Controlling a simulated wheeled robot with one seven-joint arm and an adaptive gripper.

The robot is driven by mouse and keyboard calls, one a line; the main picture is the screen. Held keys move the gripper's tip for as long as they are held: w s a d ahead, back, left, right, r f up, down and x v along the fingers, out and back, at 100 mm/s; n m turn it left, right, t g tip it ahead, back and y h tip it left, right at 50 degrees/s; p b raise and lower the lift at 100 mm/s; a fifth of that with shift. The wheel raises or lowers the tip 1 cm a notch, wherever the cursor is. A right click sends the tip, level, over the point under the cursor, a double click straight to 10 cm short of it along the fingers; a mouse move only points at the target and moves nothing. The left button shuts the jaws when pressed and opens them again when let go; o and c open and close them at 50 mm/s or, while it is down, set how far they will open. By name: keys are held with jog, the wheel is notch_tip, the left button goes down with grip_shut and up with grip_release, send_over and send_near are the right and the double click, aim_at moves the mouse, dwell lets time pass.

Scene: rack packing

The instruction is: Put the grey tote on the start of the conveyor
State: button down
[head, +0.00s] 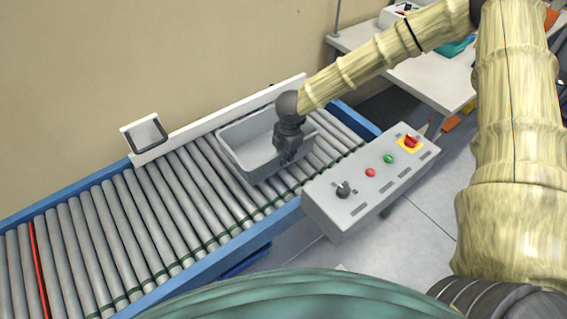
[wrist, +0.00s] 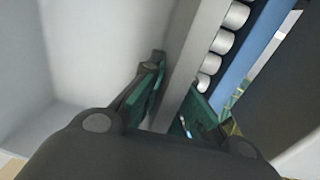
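The grey tote (head: 250,143) is an open, empty box at the right end of the roller conveyor (head: 160,215). It sits upright over the rollers, and I see no clear gap under it. My gripper (head: 284,160) is at the tote's right side, pointing down. In the wrist view my gripper (wrist: 178,95) has one finger inside the tote (wrist: 90,50) and one outside, with the wall's rim filling the space between them. It looks shut on that wall. The fingertips' contact is partly hidden in the head view.
A grey control box (head: 370,180) with buttons and a red emergency stop stands close at the conveyor's near side. A white guide rail (head: 215,119) and a small panel (head: 145,133) line the far side. A red line (head: 38,270) crosses the left rollers. The rollers left of the tote are clear.

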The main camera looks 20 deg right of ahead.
jog(key=shift+f+p, duration=0.4)
jog(key=shift+f, duration=1.4)
jog(key=shift+f, duration=0.15)
jog(key=c, duration=1.6)
grip_release()
jog(key=shift+c, duration=0.2)
jog(key=shift+s, duration=0.1)
notch_tip(320, 180, up, 12)
jog(key=s+b, duration=0.1)
jog(key=b, duration=0.1)
jog(key=shift+d, duration=0.2)
